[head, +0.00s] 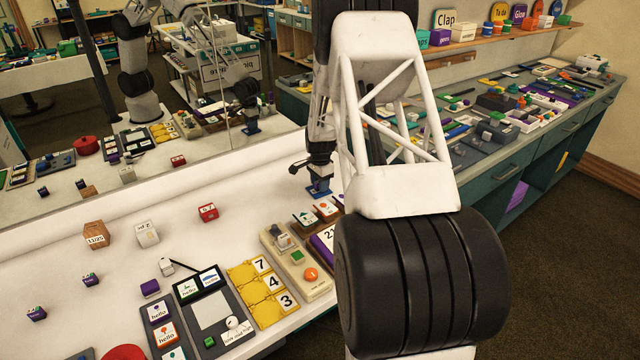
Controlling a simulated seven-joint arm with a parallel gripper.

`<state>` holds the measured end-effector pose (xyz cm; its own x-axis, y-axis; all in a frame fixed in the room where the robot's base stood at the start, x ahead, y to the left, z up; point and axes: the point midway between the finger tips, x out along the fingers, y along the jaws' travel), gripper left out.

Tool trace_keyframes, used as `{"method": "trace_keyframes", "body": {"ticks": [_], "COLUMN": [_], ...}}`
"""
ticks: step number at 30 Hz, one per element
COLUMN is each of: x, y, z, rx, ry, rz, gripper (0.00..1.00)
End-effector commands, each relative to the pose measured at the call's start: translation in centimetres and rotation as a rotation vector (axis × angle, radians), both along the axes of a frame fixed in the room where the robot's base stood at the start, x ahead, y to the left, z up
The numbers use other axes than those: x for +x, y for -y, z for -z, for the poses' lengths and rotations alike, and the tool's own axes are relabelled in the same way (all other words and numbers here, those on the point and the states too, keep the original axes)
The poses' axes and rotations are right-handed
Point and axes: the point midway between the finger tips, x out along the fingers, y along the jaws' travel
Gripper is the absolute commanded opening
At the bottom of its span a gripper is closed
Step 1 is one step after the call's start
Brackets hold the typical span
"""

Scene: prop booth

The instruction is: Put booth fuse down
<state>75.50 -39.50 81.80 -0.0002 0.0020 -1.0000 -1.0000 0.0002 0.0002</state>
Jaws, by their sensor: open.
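My gripper (316,168) is small and dark in the head view, at the back right of the white table, partly behind my arm. It looks pointed down over a small blue object (320,188) with a wider base. The jaws are open, but the fingertips are too small to see clearly. I cannot tell whether the blue object touches them. No object is clearly labelled as the booth fuse; the blue object may be it, but I cannot confirm this. My arm hides the table's right end.
Close by are a beige panel with an orange knob (297,263), yellow number cards (262,290) and a dark board (210,312). Several small blocks, including a red one (208,212), stand further left. A mirror (180,100) rises behind the table. Much of the table's left-middle is clear.

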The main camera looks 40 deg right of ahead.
Motion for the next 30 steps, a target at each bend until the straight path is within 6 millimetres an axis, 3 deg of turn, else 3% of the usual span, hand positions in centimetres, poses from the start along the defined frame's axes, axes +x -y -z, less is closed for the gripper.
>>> {"method": "trace_keyframes", "body": {"ticks": [8, 21, 30], "x": [0.0, 0.0, 0.0], "y": [0.0, 0.0, 0.0], "z": [-2.1, -8.9, -11.8], "rx": [-0.001, -0.001, 0.000], "ry": [0.001, 0.002, 0.000], "rz": [0.000, 0.000, 0.000], "gripper": [0.43, 0.43, 0.43]}}
